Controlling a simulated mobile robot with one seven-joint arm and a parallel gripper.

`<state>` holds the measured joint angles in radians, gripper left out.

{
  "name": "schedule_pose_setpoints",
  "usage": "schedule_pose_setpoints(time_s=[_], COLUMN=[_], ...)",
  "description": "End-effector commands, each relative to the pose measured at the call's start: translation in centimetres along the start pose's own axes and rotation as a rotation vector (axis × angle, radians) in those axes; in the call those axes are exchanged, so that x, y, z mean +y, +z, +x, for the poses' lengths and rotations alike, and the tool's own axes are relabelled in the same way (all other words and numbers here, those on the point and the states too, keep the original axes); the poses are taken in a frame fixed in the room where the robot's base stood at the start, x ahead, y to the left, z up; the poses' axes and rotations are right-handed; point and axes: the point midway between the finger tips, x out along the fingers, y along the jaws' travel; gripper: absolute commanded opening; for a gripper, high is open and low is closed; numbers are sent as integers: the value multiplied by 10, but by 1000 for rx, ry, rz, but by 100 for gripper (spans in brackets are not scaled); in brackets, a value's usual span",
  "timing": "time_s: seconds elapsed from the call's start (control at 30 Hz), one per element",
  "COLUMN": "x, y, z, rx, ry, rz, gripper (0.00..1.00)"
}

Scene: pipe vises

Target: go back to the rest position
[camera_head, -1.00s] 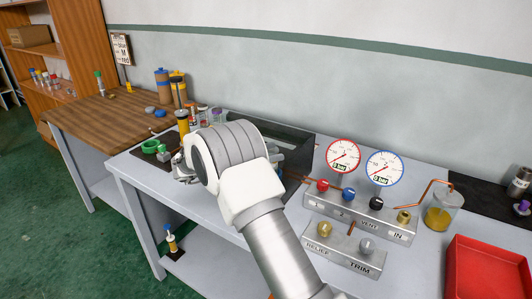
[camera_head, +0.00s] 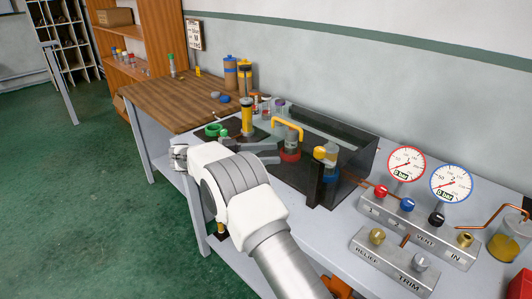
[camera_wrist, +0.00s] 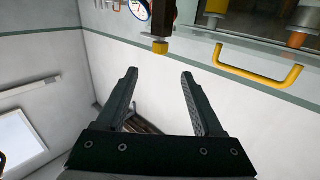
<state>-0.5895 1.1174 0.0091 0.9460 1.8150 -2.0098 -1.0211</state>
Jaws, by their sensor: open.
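My gripper (camera_wrist: 159,74) is open and empty in the wrist view, its two dark fingers wide apart with only wall and floor behind them. In the head view my white and grey arm reaches up from the lower middle over the bench's left front edge. Behind it is a dark open-fronted box (camera_head: 357,160). In front of or in it stand a yellow handle (camera_head: 287,124) above a red ring (camera_head: 289,156) and a dark post with a yellow knob (camera_head: 319,153). The yellow handle also shows at the right of the wrist view (camera_wrist: 262,83), apart from the fingers.
A valve block (camera_head: 415,229) with two gauges (camera_head: 406,164) stands right of the box. A smaller block (camera_head: 393,262) is in front. A wooden table (camera_head: 180,100) holds bottles at the back left. Green floor (camera_head: 80,210) at the left is clear.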

Motion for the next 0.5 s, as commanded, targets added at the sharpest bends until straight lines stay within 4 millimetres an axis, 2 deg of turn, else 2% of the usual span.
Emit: schedule_pose_setpoints(time_s=[0.4, 0.5], x=[0, -5], y=[0, -8], z=[-4, 0], rx=[0, -3], ry=[-2, -22], rz=[1, 19], gripper=[69, 69])
